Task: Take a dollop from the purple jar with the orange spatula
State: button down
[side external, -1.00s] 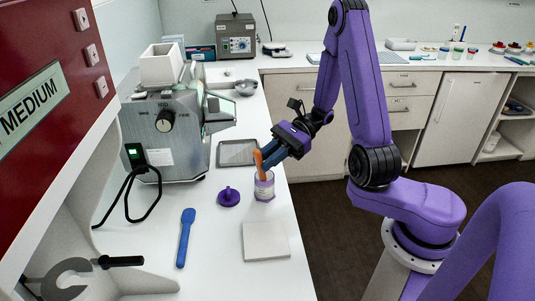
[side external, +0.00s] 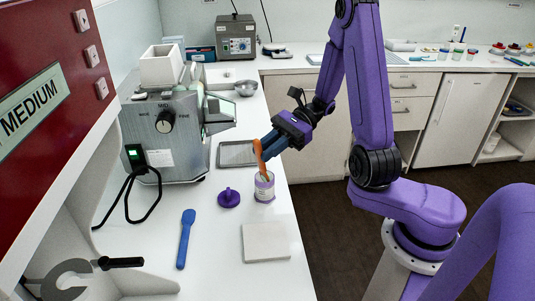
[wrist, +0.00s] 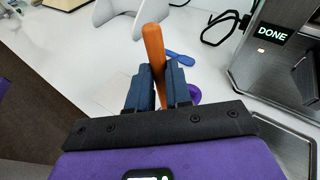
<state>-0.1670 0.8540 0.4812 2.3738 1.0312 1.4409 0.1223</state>
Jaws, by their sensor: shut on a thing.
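The purple jar (side external: 264,188), a small open container with a white and purple band, stands upright on the white bench. My gripper (side external: 264,150) is above the jar, its blue fingers shut on the orange spatula (side external: 259,158). The spatula is tilted slightly, with its lower end at or just inside the jar's mouth; how deep it reaches and whether it carries cream cannot be seen. In the wrist view the spatula's handle (wrist: 154,45) sticks up between the fingers, and its lower end and the jar are hidden.
A purple lid (side external: 229,197) lies left of the jar. A blue spatula (side external: 186,238) and a white tile (side external: 266,242) lie in front. The grey mill (side external: 168,130) stands at left, with a grey tray (side external: 237,153) behind the jar. The wrist view shows a DONE display (wrist: 273,34).

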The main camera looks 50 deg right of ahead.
notch_tip(320, 180, up, 6)
jog(key=shift+r, duration=0.15)
dwell(0.7)
dwell(0.6)
